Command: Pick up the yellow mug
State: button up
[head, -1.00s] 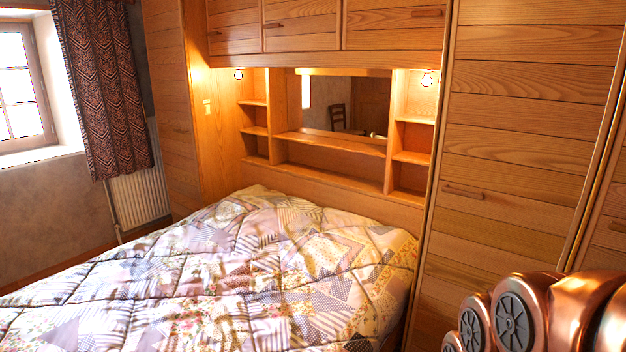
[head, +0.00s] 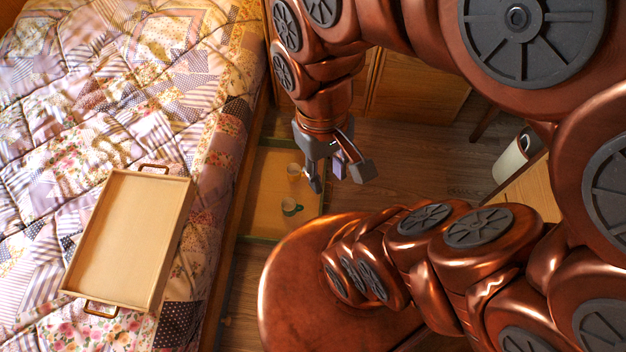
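A wooden tray (head: 122,240) with handles lies on the quilted bed (head: 150,80) at the left. A white cylindrical bin (head: 510,158) stands at the right near a wooden surface (head: 530,190). Bare wood floor (head: 430,160) lies between. My copper links hide the lower right.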

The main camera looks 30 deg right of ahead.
aim_at(293, 170)
jog(key=u, duration=0.45)
jog(key=k, duration=1.15)
jog(key=z, duration=0.75)
